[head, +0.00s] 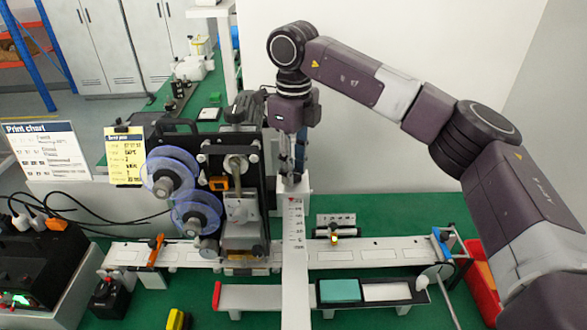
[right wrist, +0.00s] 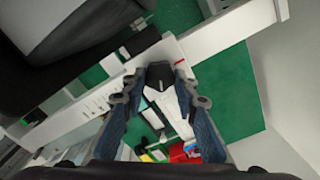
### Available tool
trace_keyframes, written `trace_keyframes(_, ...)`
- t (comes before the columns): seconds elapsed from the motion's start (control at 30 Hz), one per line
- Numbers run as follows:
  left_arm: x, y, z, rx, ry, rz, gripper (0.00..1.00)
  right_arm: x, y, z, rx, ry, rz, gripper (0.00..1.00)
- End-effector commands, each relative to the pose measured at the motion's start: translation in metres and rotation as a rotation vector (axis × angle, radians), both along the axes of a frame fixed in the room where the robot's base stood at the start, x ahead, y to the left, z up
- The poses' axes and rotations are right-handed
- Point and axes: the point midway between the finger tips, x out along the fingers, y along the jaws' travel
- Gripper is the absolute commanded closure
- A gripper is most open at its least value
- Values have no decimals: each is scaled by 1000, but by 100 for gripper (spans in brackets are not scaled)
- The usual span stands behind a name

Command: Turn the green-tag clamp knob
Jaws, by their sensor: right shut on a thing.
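My right gripper (head: 293,180) points down at the far end of a long white bar with a printed scale (head: 295,215). In the right wrist view my right gripper (right wrist: 168,75) has its two blue fingers around a dark knob-like piece (right wrist: 162,74) and is shut on it. I see no green tag on this piece, and the white bar and fingers hide part of it in the head view. My left gripper is in neither view.
An orange clamp (head: 155,250) and a blue clamp (head: 440,243) sit on the white rail (head: 375,253). A machine with blue reels (head: 172,168) stands close left of my right gripper. A red bin (head: 484,290) is at the right. Green bench shows beyond the rail.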

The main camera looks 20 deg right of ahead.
Motion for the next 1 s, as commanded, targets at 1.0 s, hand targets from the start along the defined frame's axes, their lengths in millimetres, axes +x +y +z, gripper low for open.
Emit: trace_keyframes(1.0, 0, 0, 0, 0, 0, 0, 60, 3, -1, 2, 0, -5, 655, 97)
